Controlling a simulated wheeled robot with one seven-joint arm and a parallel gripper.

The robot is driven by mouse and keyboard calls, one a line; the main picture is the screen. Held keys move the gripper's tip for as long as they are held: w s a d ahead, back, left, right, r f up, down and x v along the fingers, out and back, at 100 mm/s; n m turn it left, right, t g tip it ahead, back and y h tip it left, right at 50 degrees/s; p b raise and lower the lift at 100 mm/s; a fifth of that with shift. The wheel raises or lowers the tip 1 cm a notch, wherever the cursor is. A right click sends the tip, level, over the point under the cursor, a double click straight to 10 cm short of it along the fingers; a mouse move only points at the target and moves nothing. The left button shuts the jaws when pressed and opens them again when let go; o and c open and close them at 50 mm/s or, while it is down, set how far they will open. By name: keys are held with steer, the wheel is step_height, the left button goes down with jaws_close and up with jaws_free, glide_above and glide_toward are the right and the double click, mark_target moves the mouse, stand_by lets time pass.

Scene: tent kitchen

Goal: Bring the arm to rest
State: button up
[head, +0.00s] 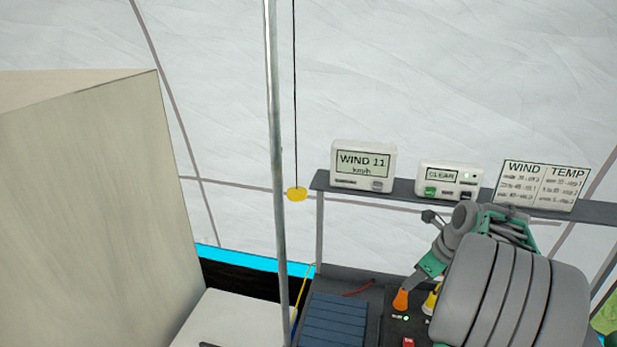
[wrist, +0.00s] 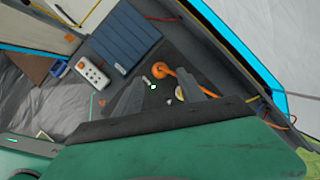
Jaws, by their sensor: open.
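My arm (head: 505,290), grey with green parts, rises at the lower right of the head view, in front of the shelf and the dark panel. An orange piece (head: 401,300) also stands on the panel in the head view, close to my arm. I cannot tell whether the fingers touch anything.
A shelf (head: 400,195) carries a wind display (head: 363,166), a CLEAR display (head: 448,181) and a WIND/TEMP card (head: 536,186). A metal pole (head: 275,130) and a yellow pull (head: 296,194) hang left of it. A blue ribbed panel (wrist: 124,36) and white power strip (wrist: 92,72) lie below.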

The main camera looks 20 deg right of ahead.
steer(key=s+f+n, duration=0.2)
steer(key=n, duration=0.3)
steer(key=s+a+f+n+g, duration=0.1)
steer(key=s+f+n, duration=0.1)
steer(key=n, duration=0.4)
steer(key=s+a+f+n+g, duration=0.1)
steer(key=s+f+n, duration=0.1)
steer(key=n, duration=0.3)
steer(key=shift+s+f, duration=0.1)
steer(key=shift+s, duration=0.7)
steer(key=s+a+n+g, duration=0.1)
steer(key=s+a+n, duration=0.1)
steer(key=n, duration=0.1)
steer(key=s+a+n, duration=0.2)
steer(key=a, duration=0.1)
steer(key=shift+s+f+n+g, duration=0.15)
steer(key=shift+s+n+g, duration=0.05)
steer(key=shift+n+g, duration=0.2)
steer(key=w+a+r+n+t, duration=0.1)
steer(key=a+r+n, duration=0.4)
steer(key=a, duration=0.7)
steer(key=w+a+r+n+t, duration=0.2)
steer(key=a+r+n, duration=0.3)
steer(key=a, duration=0.7)
steer(key=shift+w+a+h, duration=0.35)
steer(key=shift+w+h, duration=0.05)
steer(key=shift+w, duration=0.4)
